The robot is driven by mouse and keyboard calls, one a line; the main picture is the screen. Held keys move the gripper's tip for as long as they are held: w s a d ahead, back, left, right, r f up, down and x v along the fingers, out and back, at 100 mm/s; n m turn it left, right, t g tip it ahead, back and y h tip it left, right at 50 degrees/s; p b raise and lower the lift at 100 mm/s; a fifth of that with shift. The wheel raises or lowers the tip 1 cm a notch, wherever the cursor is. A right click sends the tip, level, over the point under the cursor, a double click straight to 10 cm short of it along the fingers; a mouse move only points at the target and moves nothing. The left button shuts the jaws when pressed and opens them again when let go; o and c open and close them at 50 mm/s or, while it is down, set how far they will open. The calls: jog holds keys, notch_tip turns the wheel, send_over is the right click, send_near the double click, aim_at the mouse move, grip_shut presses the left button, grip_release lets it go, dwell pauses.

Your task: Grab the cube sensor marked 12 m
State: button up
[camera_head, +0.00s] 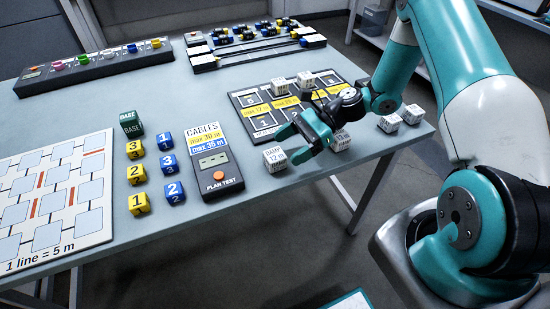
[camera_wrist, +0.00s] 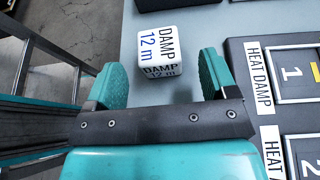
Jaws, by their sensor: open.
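The white cube sensor marked "DAMP 12 m" (camera_head: 275,158) stands on the table's front part, right of the cable tester. In the wrist view the same cube (camera_wrist: 158,50) sits beyond my fingertips, slightly left of the middle of the gap, with its top and near-side labels readable. My gripper (camera_head: 299,134) is over the table just right of the cube. In the wrist view its two teal fingers (camera_wrist: 168,75) are apart with nothing between them. The cube appears apart from both fingers.
The black sensor board (camera_head: 243,101) lies behind my gripper, with white cubes on it. More white cubes (camera_head: 390,123) stand to the right, one partly hidden by my gripper. The cable tester (camera_head: 212,165) and numbered yellow and blue cubes (camera_head: 139,203) are left. The table edge is close.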

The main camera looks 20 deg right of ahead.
aim_at(279, 153)
jog(key=x, duration=0.4)
jog(key=shift+a+p, duration=0.3)
jog(key=shift+a, duration=0.05)
jog(key=shift+c, duration=0.4)
jog(key=shift+r, duration=0.1)
jog(key=c, duration=0.9)
